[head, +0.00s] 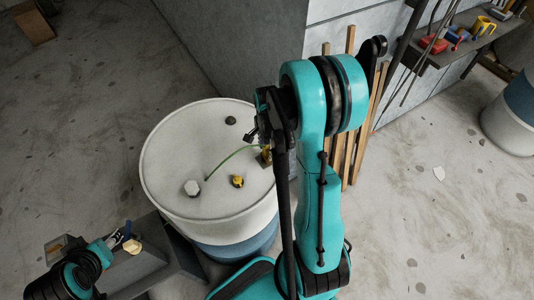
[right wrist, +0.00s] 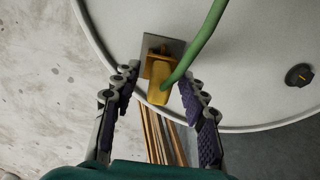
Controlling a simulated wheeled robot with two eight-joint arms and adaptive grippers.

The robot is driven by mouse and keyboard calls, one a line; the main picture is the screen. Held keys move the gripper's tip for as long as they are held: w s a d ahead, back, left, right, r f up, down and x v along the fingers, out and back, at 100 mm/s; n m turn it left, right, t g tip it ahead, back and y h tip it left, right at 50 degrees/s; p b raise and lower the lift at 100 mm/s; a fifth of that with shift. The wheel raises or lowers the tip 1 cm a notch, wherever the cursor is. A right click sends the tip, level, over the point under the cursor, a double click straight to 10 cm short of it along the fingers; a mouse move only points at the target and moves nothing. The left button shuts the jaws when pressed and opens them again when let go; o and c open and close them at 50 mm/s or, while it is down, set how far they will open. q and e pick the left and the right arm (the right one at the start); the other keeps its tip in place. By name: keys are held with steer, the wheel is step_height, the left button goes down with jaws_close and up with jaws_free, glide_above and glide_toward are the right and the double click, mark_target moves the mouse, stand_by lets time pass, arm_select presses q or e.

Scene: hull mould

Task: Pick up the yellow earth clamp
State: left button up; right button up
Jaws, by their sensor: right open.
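The yellow earth clamp (right wrist: 159,82) sits at the rim of the white drum top, on a small grey plate (right wrist: 155,50), with a green cable (right wrist: 207,40) running from it. In the head view the clamp (head: 266,155) is at the right of the drum top, partly behind my right arm. My right gripper (right wrist: 158,88) is open, with its fingers on either side of the clamp and visible gaps between. In the head view the right gripper (head: 260,125) is above the clamp.
Wooden slats (head: 360,130) lean at the wall behind my right arm. A shelf (head: 450,50) with coloured items is at the upper right.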

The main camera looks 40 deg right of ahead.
steer(key=shift+r, duration=0.1)
jaws_close()
steer(key=shift+r, duration=0.45)
steer(key=r, duration=0.2)
steer(key=r+p, duration=0.1)
steer(key=r, duration=0.1)
steer(key=shift+s+p, duration=0.3)
steer(key=shift+s, duration=0.1)
steer(key=s+d+r+p, duration=0.2)
steer(key=s+r+p, duration=0.3)
steer(key=s+r, duration=0.5)
steer(key=shift+s, duration=0.35)
